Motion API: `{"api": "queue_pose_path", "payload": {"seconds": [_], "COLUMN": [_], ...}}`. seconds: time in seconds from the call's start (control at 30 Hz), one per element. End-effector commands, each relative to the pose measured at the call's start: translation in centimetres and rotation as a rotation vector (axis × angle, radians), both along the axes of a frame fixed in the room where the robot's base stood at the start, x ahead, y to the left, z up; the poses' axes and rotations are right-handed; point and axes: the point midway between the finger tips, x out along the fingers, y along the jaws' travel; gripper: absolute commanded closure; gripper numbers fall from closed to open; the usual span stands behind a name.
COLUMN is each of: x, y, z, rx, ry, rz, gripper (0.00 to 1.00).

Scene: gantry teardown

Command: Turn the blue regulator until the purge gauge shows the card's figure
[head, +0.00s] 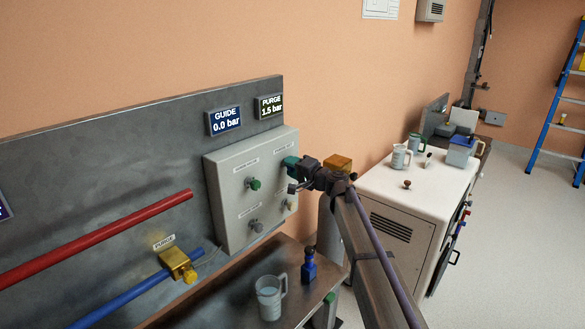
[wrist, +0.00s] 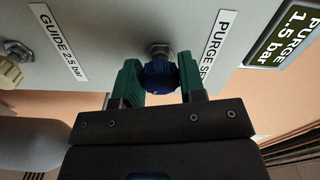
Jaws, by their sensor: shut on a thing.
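The blue regulator (wrist: 160,77) is a round knob on a metal stem on the light grey panel (head: 228,205). My gripper (wrist: 161,80) is shut on it, with one green jaw on each side. In the head view my gripper (head: 290,163) is at the panel's upper right and hides the knob. The purge gauge (head: 271,106) reads 1.5 bar; it also shows in the wrist view (wrist: 283,33). A label beside the knob begins "PURGE SE", and a jaw hides its end. Another label (wrist: 57,43) reads "GUIDE 2.5 bar". I see no legible purge figure on a card.
The guide gauge (head: 225,120) reads 0.0 bar. A green knob (head: 254,184) and a grey knob (head: 256,226) sit on the panel near my gripper. A mug (head: 269,298) and a blue bottle (head: 309,267) stand on the bench below. Red and blue pipes run at left.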

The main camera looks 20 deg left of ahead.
Motion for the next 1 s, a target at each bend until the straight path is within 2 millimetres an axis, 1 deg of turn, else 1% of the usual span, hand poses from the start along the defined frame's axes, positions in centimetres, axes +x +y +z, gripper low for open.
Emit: {"api": "queue_pose_path", "payload": {"seconds": [0.2, 0.6, 0.63, 0.87, 1.0], "x": [-0.03, -0.04, -0.04, -0.02, -0.01], "y": [-0.03, -0.04, -0.04, -0.02, -0.02], "z": [-0.04, -0.05, -0.05, -0.02, -0.02], "rx": [-0.014, -0.016, -0.016, -0.015, -0.015], "ry": [-0.036, -0.041, -0.041, -0.04, -0.04], "rz": [0.001, 0.001, 0.001, 0.0, 0.0], "gripper": [0.86, 0.86, 0.6, 0.38, 0.37]}}
